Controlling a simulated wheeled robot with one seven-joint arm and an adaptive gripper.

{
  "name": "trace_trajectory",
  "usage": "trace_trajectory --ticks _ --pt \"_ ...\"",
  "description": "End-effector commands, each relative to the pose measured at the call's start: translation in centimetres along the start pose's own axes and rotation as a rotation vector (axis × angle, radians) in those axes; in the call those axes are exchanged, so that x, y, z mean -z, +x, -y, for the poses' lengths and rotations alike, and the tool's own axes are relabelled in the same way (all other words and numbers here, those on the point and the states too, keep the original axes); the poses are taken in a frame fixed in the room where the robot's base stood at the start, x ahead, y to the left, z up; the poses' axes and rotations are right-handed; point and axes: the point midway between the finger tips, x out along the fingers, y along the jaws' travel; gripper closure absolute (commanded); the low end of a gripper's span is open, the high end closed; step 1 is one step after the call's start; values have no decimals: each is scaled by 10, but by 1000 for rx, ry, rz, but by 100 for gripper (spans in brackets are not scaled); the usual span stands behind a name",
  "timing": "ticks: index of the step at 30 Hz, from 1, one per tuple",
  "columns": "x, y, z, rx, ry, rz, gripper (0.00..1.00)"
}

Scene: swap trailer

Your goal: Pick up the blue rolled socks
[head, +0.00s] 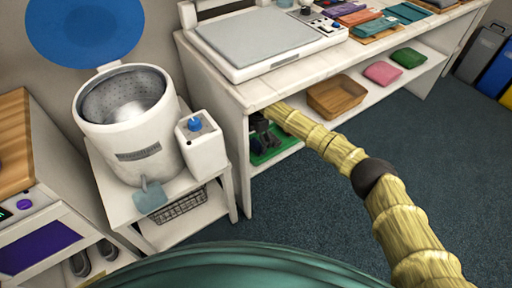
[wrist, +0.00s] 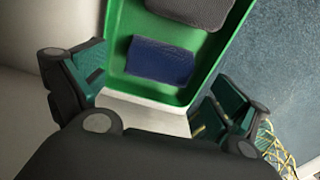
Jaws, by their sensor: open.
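The blue rolled socks (wrist: 160,61) lie in a green tray (wrist: 115,38) in the wrist view, near the tray's close end. They look like a dark blue rounded block. My gripper (wrist: 153,88) is open, with one finger on each side of the picture and nothing between them. The socks appear ahead of the gap between the fingers, apart from both. In the head view my gripper (head: 262,130) reaches in under the white bench top, over the green tray (head: 275,152) on the lower shelf. The socks cannot be made out there.
A grey item (wrist: 190,10) lies in the tray beyond the socks. A brown basket (head: 336,97), a pink folded item (head: 382,72) and a green one (head: 409,58) sit along the shelf. The bench top (head: 262,92) overhangs my gripper. A white drum (head: 130,130) stands left.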

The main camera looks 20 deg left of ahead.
Motion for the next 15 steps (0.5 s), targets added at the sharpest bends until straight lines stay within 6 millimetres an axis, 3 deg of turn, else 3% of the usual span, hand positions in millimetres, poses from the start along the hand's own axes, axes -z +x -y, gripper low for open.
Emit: trace_trajectory --ticks 15 --pt "2 50 -1 0 -2 1 2"
